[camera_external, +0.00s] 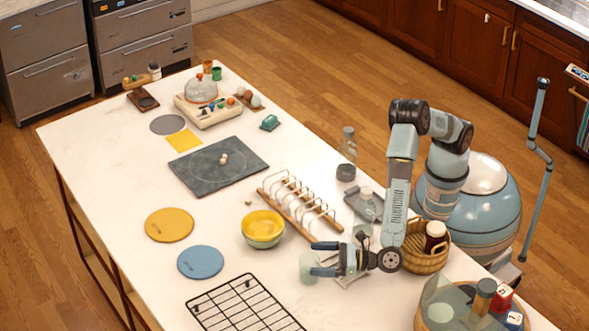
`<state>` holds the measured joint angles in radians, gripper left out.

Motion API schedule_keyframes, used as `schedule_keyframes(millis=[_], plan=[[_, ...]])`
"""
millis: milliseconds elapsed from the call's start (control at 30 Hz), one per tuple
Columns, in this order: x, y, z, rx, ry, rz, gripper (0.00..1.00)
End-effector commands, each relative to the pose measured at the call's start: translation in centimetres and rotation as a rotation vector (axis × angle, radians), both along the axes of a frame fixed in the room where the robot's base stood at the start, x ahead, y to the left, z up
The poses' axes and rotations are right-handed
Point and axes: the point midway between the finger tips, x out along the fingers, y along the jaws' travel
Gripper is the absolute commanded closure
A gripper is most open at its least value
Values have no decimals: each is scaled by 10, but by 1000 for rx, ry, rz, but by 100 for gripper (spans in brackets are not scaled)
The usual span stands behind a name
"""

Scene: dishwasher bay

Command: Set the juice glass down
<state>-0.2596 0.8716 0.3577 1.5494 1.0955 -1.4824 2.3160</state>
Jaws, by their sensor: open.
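A pale green, translucent glass (307,265), which looks like the juice glass, is upright at the fingertips of my gripper (314,258). It appears to stand on the white counter (105,147), but its base is partly hidden and I cannot tell for sure that it touches. My gripper is low over the counter, level, pointing left, with its two blue-grey fingers apart. The lower finger overlaps the glass in the picture. Whether either finger touches the glass cannot be told.
A wooden plate rack (299,206) and a yellow-green bowl (263,227) stand behind and left of the glass. A black wire rack (240,305) lies in front. Blue (200,262) and yellow (169,225) mats lie left.

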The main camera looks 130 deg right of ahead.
Motion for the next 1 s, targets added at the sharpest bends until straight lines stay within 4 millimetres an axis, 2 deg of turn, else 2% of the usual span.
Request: schedule_keyframes(millis=[33,200,667,767,1000], plan=[[0,-1,11,2,-3,-1,2],[0,0,34,2,0,0,2],[1,-1,58,-17,12,23,2],[2,-3,81,-69,43,82,2],[-8,-6,160,-331,177,316,2]])
